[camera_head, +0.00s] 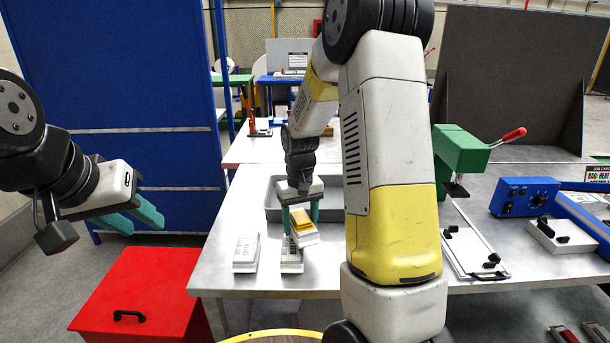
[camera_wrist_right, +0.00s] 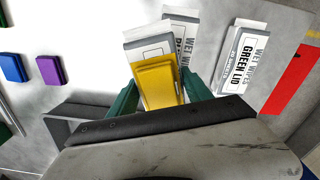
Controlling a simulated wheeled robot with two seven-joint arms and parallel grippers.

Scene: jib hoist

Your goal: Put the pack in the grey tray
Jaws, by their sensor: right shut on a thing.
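My right gripper (camera_head: 301,217) has green fingers and is shut on a white pack with a yellow lid (camera_head: 304,236). The pack is tilted and held over the near part of the metal table. In the right wrist view the yellow-lidded pack (camera_wrist_right: 157,85) sits between the two green fingers (camera_wrist_right: 160,95). The grey tray (camera_head: 272,213) stands on the table just behind the gripper, partly hidden by my right arm. A dark grey edge, seemingly the tray's, shows in the wrist view (camera_wrist_right: 75,112). My left gripper (camera_head: 133,216) is open and empty, left of the table above the red box.
Two white packs lie near the table's front edge, one at left (camera_head: 245,252) and one below the held pack (camera_head: 291,264). A red box (camera_head: 140,295) stands on the floor. A green press (camera_head: 460,150) and blue control box (camera_head: 524,196) stand at right.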

